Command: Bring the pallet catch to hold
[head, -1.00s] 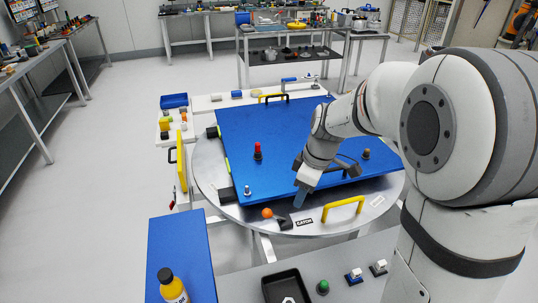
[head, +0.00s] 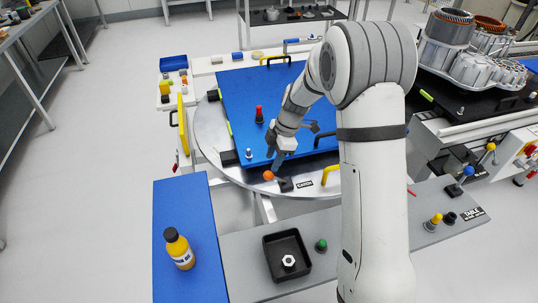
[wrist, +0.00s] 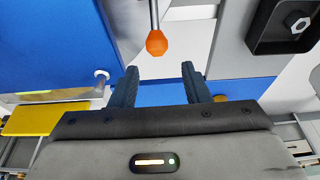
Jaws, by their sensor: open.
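The pallet catch has an orange knob (head: 268,175) on a lever and a dark base (head: 285,185) on the round table's front rim, beside a label reading CATCH (head: 304,184). The lever points left from the base. My gripper (head: 278,163) is just above and slightly right of the knob in the head view. In the wrist view my open gripper (wrist: 160,86) has nothing between its two dark fingers. There the orange knob (wrist: 157,42), on a metal rod, shows beyond the fingertips, roughly centred between them.
A blue pallet plate (head: 235,95) with a red-topped knob (head: 259,115) covers much of the round table (head: 208,130). A yellow handle (head: 328,173) stands right of the catch. In front are a black tray (head: 270,262) with a nut, a green button (head: 321,245) and a yellow bottle (head: 178,248).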

